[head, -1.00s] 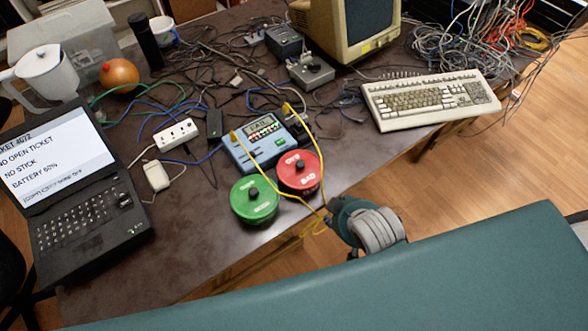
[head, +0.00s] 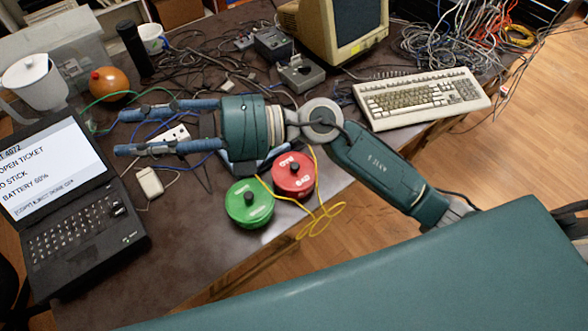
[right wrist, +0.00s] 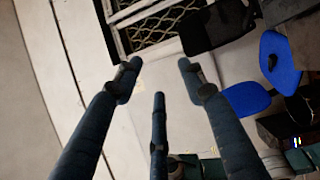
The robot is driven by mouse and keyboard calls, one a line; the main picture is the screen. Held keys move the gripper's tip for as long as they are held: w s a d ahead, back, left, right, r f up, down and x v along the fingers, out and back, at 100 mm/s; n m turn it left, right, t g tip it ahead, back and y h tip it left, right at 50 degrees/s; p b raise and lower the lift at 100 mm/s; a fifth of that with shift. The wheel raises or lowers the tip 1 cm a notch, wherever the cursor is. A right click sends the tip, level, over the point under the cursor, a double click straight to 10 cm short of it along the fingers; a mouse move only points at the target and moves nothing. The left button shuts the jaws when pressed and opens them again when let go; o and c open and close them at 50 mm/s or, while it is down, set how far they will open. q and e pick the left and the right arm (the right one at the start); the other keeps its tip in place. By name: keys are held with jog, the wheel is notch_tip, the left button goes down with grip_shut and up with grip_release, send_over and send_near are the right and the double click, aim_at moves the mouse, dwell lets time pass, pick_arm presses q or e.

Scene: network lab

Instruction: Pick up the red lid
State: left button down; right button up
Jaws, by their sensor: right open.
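The red lid (head: 293,172) with a black knob sits on a round red container on the table, near its front edge. A similar green lidded container (head: 250,205) stands just left of and in front of it. My right gripper (head: 120,133) is open and empty. It is raised over the table with its fingers pointing left, well left of the red lid and apart from it. Its open fingers also show in the right wrist view (right wrist: 158,82), which faces the room, not the lid. My left gripper is in neither view.
My right arm hides most of the blue meter behind the lids. Yellow cables (head: 322,222) hang over the table edge beside the red lid. A laptop (head: 85,225) stands at left, a keyboard (head: 422,97) at right. The table in front of the white adapter (head: 149,182) is clear.

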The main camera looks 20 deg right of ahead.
notch_tip(320, 180, down, 7)
jog(key=s+n+g+h, duration=0.1)
jog(key=n+g+h, duration=0.1)
jog(key=n+h, duration=0.15)
jog(key=m+t+h, duration=0.1)
jog(key=m+h, duration=0.1)
jog(key=h, duration=1.3)
send_near(295, 165)
notch_tip(295, 165, down, 3)
jog(key=shift+w+a+f+p, duration=0.1)
jog(key=shift+w+p, duration=0.05)
jog(key=shift+p, duration=0.4)
jog(key=shift+f+p, duration=0.45)
jog(key=shift+f, duration=0.1)
jog(key=f, duration=0.1)
jog(key=f+p, duration=0.1)
jog(key=f, duration=0.1)
jog(key=shift+w+a+f, duration=0.1)
jog(key=shift+w+f, duration=0.3)
jog(key=shift+f, duration=0.25)
grip_shut()
